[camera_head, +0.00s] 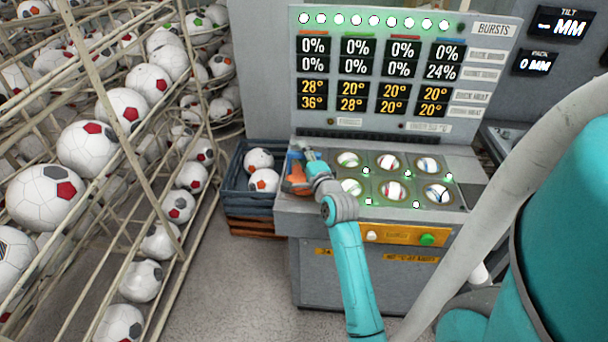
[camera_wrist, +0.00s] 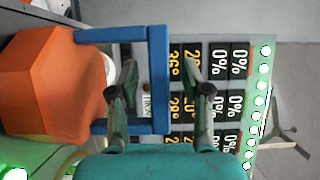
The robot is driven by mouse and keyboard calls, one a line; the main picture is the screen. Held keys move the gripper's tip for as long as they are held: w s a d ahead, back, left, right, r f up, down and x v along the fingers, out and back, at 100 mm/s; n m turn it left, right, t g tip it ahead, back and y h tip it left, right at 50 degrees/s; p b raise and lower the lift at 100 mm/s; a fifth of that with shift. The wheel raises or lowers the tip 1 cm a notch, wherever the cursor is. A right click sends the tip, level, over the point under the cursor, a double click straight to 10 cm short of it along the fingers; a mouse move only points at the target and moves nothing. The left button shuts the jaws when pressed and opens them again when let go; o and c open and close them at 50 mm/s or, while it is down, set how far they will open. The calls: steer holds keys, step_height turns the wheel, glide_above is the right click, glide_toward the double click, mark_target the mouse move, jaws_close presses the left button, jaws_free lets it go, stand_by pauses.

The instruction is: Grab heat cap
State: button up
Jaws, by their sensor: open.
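The heat cap is an orange faceted block (camera_head: 297,182) with a blue handle, at the left end of the machine's top. In the wrist view its orange body (camera_wrist: 50,90) fills the left side, and its blue rectangular handle (camera_wrist: 160,80) reaches into the middle. My gripper (camera_head: 306,156) is at the cap in the head view. In the wrist view my gripper (camera_wrist: 158,60) is open, with one finger on each side of the handle's outer bar. A gap shows between each finger and the bar. My gripper partly hides the cap in the head view.
Several balls sit in green-lit round sockets of the machine top (camera_head: 465,190) right of the cap. A display panel (camera_head: 490,100) stands behind. A blue crate (camera_head: 236,190) with balls is at the left, beside a wire rack of footballs (camera_head: 140,180).

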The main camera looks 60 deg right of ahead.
steer(key=shift+c, duration=0.3)
jaws_close()
steer(key=shift+r, duration=0.1)
